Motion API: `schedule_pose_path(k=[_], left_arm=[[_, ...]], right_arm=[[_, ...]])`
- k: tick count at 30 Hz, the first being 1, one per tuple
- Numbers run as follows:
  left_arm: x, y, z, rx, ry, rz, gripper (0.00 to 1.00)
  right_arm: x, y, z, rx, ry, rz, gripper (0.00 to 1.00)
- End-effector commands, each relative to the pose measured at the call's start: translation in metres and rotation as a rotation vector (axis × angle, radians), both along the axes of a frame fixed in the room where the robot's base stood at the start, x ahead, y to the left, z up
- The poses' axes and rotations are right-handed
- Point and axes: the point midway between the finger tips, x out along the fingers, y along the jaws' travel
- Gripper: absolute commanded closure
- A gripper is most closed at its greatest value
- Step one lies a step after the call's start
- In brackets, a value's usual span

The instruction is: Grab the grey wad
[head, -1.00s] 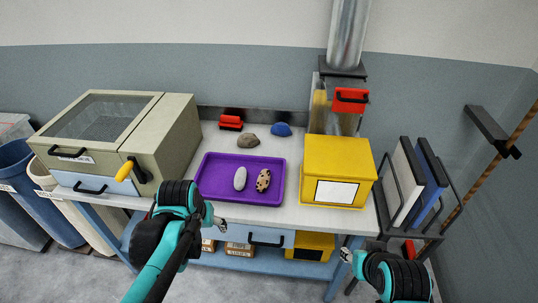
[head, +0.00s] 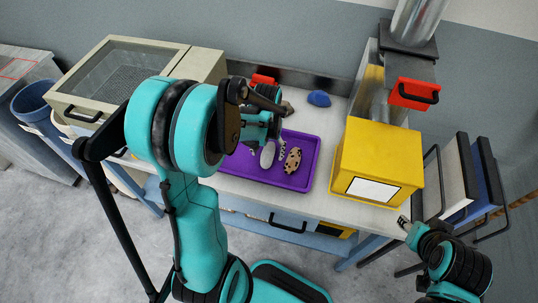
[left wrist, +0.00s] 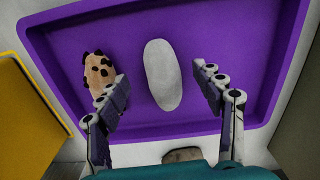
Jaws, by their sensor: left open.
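The pale grey wad (head: 267,154) lies in the purple tray (head: 308,178), left of a tan wad with dark spots (head: 292,160). In the left wrist view the grey wad (left wrist: 163,75) is upright in the picture, with the spotted wad (left wrist: 98,74) to its left. My left gripper (head: 268,146) is open over the tray. Its fingers (left wrist: 157,82) are on either side of the grey wad's near end in the wrist view, with gaps; whether they are down at its height is unclear. My right gripper (head: 403,222) is right of the bench front, its jaws too small to judge.
A yellow box (head: 378,160) stands right of the tray. A blue wad (head: 318,98) and a partly hidden brownish wad (head: 288,108) lie behind it. A glass-topped cabinet (head: 125,75) stands left, and a rack with binders (head: 487,170) is at the far right.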

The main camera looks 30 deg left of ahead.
Motion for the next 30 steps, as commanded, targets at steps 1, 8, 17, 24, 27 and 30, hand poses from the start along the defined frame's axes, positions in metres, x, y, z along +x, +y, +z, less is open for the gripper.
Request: schedule_pose_path(k=[1, 8, 17, 24, 27, 30], left_arm=[[0.001, 0.002, -0.012, 0.0, 0.0, 0.001, 0.33], [0.001, 0.002, -0.036, 0.0, -0.001, 0.0, 0.33], [0.001, 0.002, -0.035, 0.0, -0.001, 0.0, 0.67], [0.001, 0.002, -0.035, 0.0, -0.001, 0.0, 0.87], [0.001, 0.002, -0.035, 0.0, -0.001, 0.0, 0.87], [0.001, 0.002, -0.034, 0.0, -0.001, 0.0, 0.87]], right_arm=[[0.0, 0.0, -0.007, 0.0, 0.0, 0.0, 0.6], [0.0, 0.0, -0.015, 0.0, 0.0, 0.0, 0.6], [0.0, 0.0, -0.014, 0.0, 0.0, 0.0, 0.6], [0.0, 0.0, -0.014, 0.0, 0.0, 0.0, 0.6], [0.0, 0.0, -0.014, 0.0, 0.0, 0.0, 0.6], [0.0, 0.0, -0.014, 0.0, 0.0, 0.0, 0.6]])
